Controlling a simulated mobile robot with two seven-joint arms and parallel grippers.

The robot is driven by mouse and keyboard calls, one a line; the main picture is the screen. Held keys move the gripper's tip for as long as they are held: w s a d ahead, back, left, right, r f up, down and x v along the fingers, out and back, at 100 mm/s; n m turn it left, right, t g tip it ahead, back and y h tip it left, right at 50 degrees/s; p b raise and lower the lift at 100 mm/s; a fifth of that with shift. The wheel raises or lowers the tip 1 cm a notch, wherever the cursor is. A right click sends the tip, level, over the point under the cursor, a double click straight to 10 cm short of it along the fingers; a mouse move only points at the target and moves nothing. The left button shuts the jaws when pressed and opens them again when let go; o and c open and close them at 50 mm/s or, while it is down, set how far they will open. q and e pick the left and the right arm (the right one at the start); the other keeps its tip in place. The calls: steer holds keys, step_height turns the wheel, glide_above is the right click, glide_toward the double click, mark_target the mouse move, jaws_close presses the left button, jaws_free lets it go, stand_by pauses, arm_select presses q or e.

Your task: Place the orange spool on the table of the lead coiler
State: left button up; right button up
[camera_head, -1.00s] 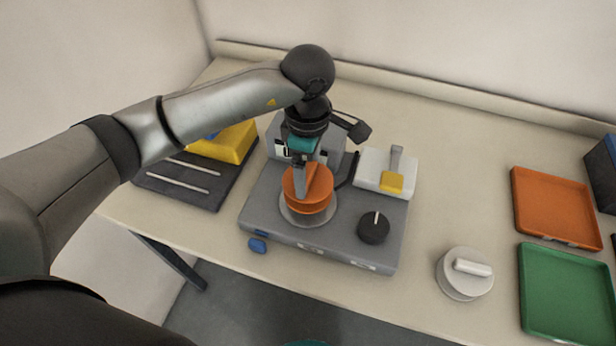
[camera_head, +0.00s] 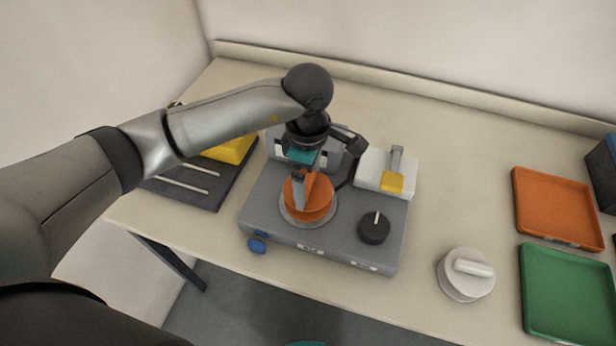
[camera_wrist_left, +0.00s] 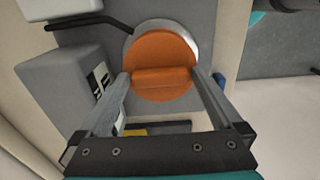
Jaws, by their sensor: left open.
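The orange spool (camera_head: 318,198) sits on the round metal table (camera_head: 289,215) of the grey lead coiler (camera_head: 265,210). In the left wrist view the spool (camera_wrist_left: 160,50) covers most of the metal disc (camera_wrist_left: 131,42), whose rim shows at its upper left and upper right. My left gripper (camera_head: 299,196) is right above the spool, pointing down. In the wrist view its two fingers (camera_wrist_left: 160,78) stand apart on either side of the spool's raised bar (camera_wrist_left: 160,77), with no clear grip on it. My right gripper is not in view.
The coiler carries a black knob (camera_head: 373,228) and a white block with a yellow part (camera_head: 392,182). A white round lidded piece (camera_head: 465,275), an orange tray (camera_head: 556,207) and a green tray (camera_head: 567,292) lie to the right. A dark rack (camera_head: 200,186) and yellow block (camera_head: 232,150) are left.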

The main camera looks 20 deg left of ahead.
mark_target(307, 183)
arm_select(q)
step_height(307, 183, up, 12)
steer(key=p, duration=0.1)
steer(key=shift+r, duration=0.15)
stand_by(0.6)
steer(key=shift+a, duration=0.1)
stand_by(0.7)
